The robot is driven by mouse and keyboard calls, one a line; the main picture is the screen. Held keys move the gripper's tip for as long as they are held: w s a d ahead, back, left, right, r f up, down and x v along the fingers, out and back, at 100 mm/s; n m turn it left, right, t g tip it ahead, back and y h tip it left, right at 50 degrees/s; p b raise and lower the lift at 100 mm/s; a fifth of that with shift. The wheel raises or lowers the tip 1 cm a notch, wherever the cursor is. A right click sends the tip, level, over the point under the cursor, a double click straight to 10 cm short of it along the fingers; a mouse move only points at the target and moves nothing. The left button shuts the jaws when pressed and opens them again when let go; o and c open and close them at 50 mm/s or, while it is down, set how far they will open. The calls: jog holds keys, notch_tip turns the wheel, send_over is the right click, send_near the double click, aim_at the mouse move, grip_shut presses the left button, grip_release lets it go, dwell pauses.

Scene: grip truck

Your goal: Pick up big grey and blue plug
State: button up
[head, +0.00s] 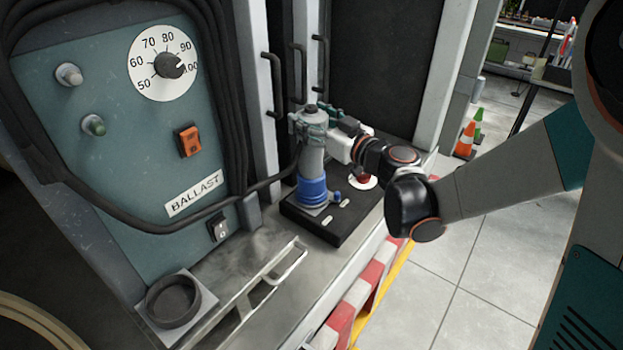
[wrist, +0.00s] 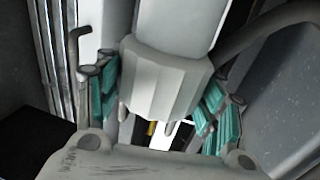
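The big grey and blue plug (head: 312,168) stands upright on a black base in the head view, with a blue collar at its lower end. My gripper (head: 310,118) is at its top end, with teal-padded fingers on both sides of it. In the wrist view the plug's pale grey faceted part (wrist: 165,80) fills the middle between the fingers of my gripper (wrist: 163,105). The pads look close to its sides, but I cannot tell whether they touch it. The blue collar is not visible in the wrist view.
The black base (head: 318,229) sits on a metal ledge beside the teal ballast panel (head: 140,125). A black cable runs from the panel behind the plug. A metal handle (head: 270,280) and a dark round cup (head: 173,300) are in front. A red button (head: 362,178) is right of the plug.

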grip_shut()
